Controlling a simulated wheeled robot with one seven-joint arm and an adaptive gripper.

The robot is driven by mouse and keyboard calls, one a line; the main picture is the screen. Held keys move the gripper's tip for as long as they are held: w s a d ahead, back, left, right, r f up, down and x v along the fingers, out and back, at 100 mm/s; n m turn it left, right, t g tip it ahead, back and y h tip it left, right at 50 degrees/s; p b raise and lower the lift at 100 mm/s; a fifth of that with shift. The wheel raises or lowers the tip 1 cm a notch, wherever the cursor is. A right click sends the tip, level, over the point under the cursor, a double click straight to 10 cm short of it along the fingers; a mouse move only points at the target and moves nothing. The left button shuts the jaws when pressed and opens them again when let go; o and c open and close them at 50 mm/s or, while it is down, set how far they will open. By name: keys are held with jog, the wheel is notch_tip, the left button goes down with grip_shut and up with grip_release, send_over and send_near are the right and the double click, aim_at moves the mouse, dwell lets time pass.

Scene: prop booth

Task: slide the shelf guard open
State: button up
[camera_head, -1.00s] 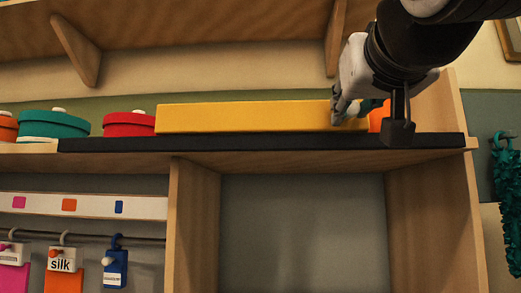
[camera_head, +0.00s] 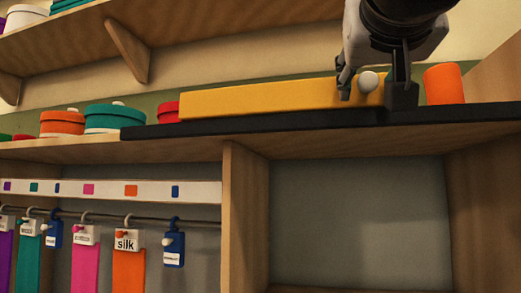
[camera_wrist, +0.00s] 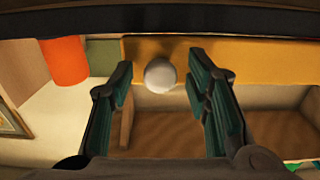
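The shelf guard is a long yellow panel (camera_head: 260,98) standing on a black rail (camera_head: 200,129) along the shelf's front edge. It carries a round white knob (camera_head: 368,83) near its right end. My gripper (camera_head: 374,95) is at that end with one finger on each side of the knob. In the wrist view, the knob (camera_wrist: 160,75) sits between the fingers of my open gripper (camera_wrist: 161,66), with a gap visible on both sides. Contact of the left finger with the knob cannot be told in the head view. An orange cylinder (camera_head: 445,84) stands uncovered right of the guard.
Teal (camera_head: 115,118), orange (camera_head: 62,123) and red (camera_head: 168,109) lidded boxes stand left of the guard, the red one partly hidden by it. Tagged fabric strips (camera_head: 128,265) hang from a bar below. An upper shelf (camera_head: 210,25) overhangs at the back.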

jog(key=shift+s+a+f, duration=0.1)
jog(key=shift+a+f, duration=0.1)
jog(key=shift+a, duration=0.35)
jog(key=d+v, duration=0.1)
jog(key=v, duration=1)
jog(key=shift+s, duration=0.4)
jog(key=shift+r, duration=0.15)
jog(key=w+d+f+n+g+y+p, duration=0.1)
jog(key=w+d+f+g, duration=0.15)
jog(key=f, duration=0.85)
jog(key=w+d+f+g+y+p, duration=0.2)
jog(key=d+f+g, duration=0.2)
jog(key=f, duration=0.6)
jog(key=s+f+n+g+y+p, duration=0.1)
jog(key=s+f+g, duration=0.2)
jog(key=f, duration=0.7)
jog(key=s+f+n+g+y+p, duration=0.1)
jog(key=s+f+g, duration=0.2)
jog(key=f, duration=0.8)
jog(key=shift+s+a+f, duration=0.2)
jog(key=shift+s+a, duration=0.05)
jog(key=shift+s, duration=0.5)
